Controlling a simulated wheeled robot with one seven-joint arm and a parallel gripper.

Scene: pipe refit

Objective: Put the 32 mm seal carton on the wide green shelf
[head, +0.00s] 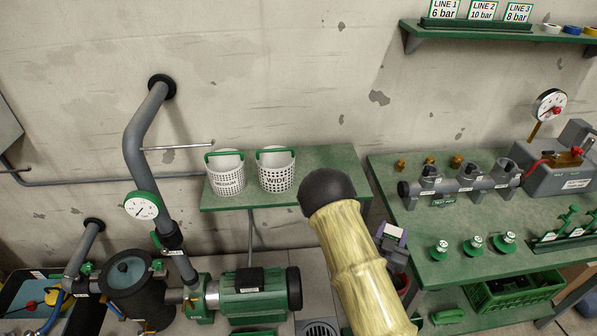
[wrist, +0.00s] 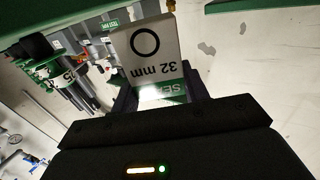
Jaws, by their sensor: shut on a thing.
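The 32 mm seal carton (wrist: 155,52) is white with a black ring, "32 mm" and a green band; its lettering is upside down in the wrist view. My gripper (wrist: 158,88) is shut on it, with a dark finger on each side. In the head view my gripper (head: 391,243) shows partly behind my arm, between the two green surfaces, with the carton's pale face (head: 393,231) small at its top. A green shelf (head: 330,170) stands left of it against the wall. Another green shelf (head: 490,34) is high on the wall at right.
Two white baskets (head: 276,172), marked MEDIUM and WIDE, stand on the left shelf; its right part is bare. The upper shelf holds line signs (head: 476,10) and tape rolls. A green bench (head: 400,215) at right carries a manifold and valves. Pump and pipes (head: 150,130) are at left.

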